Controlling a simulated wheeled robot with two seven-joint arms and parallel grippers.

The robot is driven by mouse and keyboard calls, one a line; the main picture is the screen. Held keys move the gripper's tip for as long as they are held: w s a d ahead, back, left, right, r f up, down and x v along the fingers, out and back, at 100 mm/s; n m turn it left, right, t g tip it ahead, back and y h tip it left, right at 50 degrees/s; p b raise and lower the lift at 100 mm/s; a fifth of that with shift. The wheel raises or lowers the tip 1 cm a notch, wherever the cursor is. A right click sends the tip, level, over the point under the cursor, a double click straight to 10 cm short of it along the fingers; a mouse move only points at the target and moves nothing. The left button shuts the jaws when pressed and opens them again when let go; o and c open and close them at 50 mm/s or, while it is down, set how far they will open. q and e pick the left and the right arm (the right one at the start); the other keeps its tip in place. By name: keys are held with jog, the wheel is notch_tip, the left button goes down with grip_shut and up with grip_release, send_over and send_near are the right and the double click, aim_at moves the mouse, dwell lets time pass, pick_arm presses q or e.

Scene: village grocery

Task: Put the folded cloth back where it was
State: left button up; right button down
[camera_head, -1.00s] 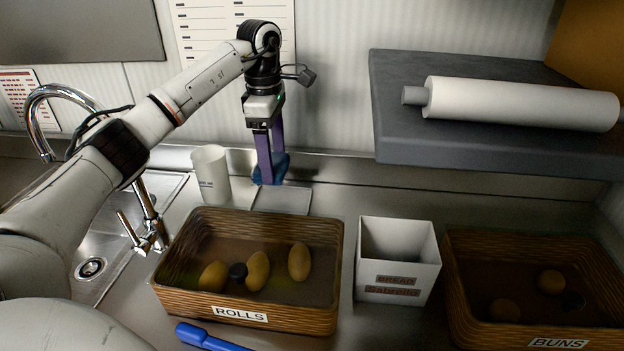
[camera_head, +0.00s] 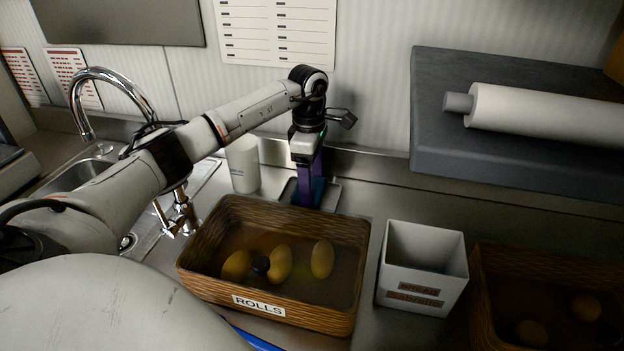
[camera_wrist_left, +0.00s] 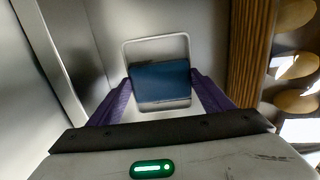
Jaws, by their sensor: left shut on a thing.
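The folded cloth (camera_wrist_left: 160,80) is dark blue and sits between the purple fingers of my left gripper (camera_wrist_left: 161,88) in the left wrist view. The gripper is shut on it. In the head view my left gripper (camera_head: 309,192) points down behind the rolls basket, and its fingers mostly hide the cloth. A small shallow grey tray (camera_head: 333,194) lies on the counter under the gripper. Its rim also shows around the cloth in the left wrist view (camera_wrist_left: 154,38). I cannot tell whether the cloth touches the tray. My right gripper is not in view.
A basket labelled ROLLS (camera_head: 205,243) stands just in front of the tray. A white cup (camera_head: 243,165) is close on its left. A white bread box (camera_head: 424,262) stands to the right. A grey shelf (camera_head: 440,150) with a white roll overhangs at right.

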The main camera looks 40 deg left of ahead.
pick_arm(q)
jog(key=shift+f, duration=0.1)
jog(key=o, duration=1)
notch_tip(320, 180, up, 12)
jog(key=shift+s+a+r+b, duration=0.1)
jog(key=shift+s+r+b, duration=0.1)
jog(key=shift+b, duration=0.25)
